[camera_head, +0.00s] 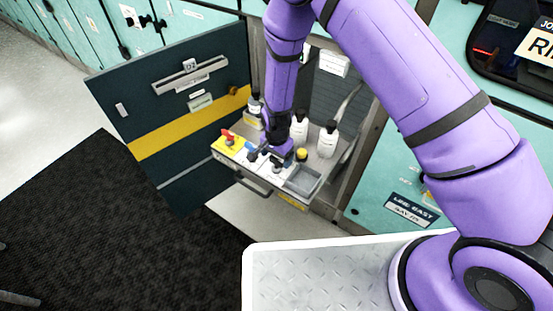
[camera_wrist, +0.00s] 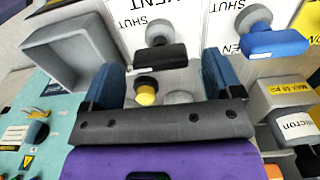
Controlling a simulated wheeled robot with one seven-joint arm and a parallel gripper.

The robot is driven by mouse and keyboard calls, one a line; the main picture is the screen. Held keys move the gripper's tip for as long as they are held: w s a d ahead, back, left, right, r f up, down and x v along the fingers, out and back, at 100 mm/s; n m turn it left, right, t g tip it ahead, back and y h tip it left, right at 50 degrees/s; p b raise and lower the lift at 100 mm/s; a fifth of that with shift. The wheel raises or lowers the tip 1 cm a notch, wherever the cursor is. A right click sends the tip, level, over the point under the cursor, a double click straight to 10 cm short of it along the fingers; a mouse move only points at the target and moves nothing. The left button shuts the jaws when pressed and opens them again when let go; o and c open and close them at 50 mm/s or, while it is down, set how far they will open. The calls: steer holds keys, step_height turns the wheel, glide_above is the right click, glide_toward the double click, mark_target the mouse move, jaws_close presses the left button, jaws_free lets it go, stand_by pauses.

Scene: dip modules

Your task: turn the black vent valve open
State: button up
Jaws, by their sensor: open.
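The black vent valve (camera_wrist: 160,56) has a black bar handle on a grey stem, in front of a white placard reading VENT and SHUT. Its bar lies nearly crosswise in the wrist view. My gripper (camera_wrist: 163,66) is open, with one blue-padded finger on either side of the bar's ends and a gap to each. I cannot tell whether the fingertips reach down to the bar's depth. In the head view my gripper (camera_head: 280,151) is over the pull-out shelf (camera_head: 318,163), and my arm partly hides the valve. A blue-handled valve (camera_wrist: 276,43) stands right of the black one.
A grey bin (camera_wrist: 70,52) is left of the valve. White bottles (camera_head: 327,139) stand behind on the shelf. A red handle (camera_head: 228,137) is at the shelf's left. The dark cabinet door (camera_head: 175,125) hangs open left.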

steer(key=shift+f, duration=0.9)
steer(key=c, duration=0.9)
